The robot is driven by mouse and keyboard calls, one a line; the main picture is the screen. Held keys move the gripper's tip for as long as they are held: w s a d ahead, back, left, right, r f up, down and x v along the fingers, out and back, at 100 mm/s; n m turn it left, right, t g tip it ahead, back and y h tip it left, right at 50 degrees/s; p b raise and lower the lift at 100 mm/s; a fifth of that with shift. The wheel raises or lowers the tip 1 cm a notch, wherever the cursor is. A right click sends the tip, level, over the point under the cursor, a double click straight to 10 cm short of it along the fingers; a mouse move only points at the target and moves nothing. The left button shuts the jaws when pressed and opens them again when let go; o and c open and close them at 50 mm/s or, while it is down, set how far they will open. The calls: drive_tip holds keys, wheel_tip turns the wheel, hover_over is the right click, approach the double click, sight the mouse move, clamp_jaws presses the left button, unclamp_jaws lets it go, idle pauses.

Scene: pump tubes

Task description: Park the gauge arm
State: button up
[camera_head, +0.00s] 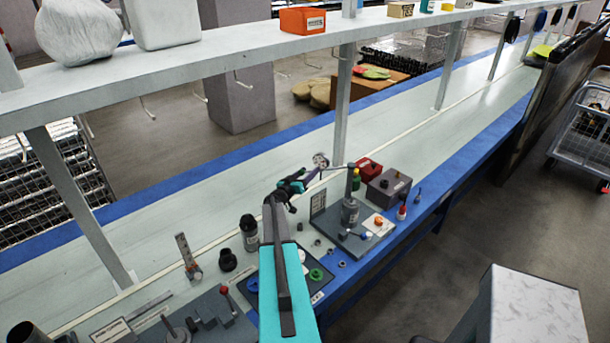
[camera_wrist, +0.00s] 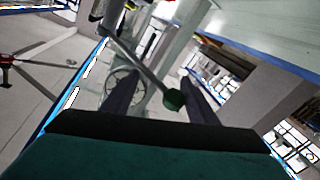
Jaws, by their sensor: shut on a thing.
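The gauge arm (camera_head: 336,167) is a thin grey bar reaching left from the top of a post on a grey base plate (camera_head: 357,240). A small round dial (camera_head: 320,159) is at its free end. My gripper (camera_head: 308,176) is at that free end, above the bench. In the wrist view the bar (camera_wrist: 138,66) runs from upper left to a dark green knob (camera_wrist: 174,99). The knob lies between my two dark fingers, and my gripper is shut on it. A round ring (camera_wrist: 121,88) shows partly behind the left finger. The exact finger contact is hard to see.
A grey box (camera_head: 389,188) and a red box (camera_head: 368,169) stand behind the post. Black bottles (camera_head: 249,232) and small fittings stand to the left. A white shelf (camera_head: 220,45) on uprights runs above the bench. The bench surface (camera_head: 200,205) beyond my gripper is clear.

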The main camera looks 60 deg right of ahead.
drive_tip(key=shift+d+r, duration=0.6)
drive_tip(key=w+a+f+b, duration=0.1)
drive_tip(key=a+b, duration=0.5)
drive_tip(key=a, duration=0.9)
drive_tip(key=shift+w, duration=0.4)
drive_tip(key=shift+f, duration=0.1)
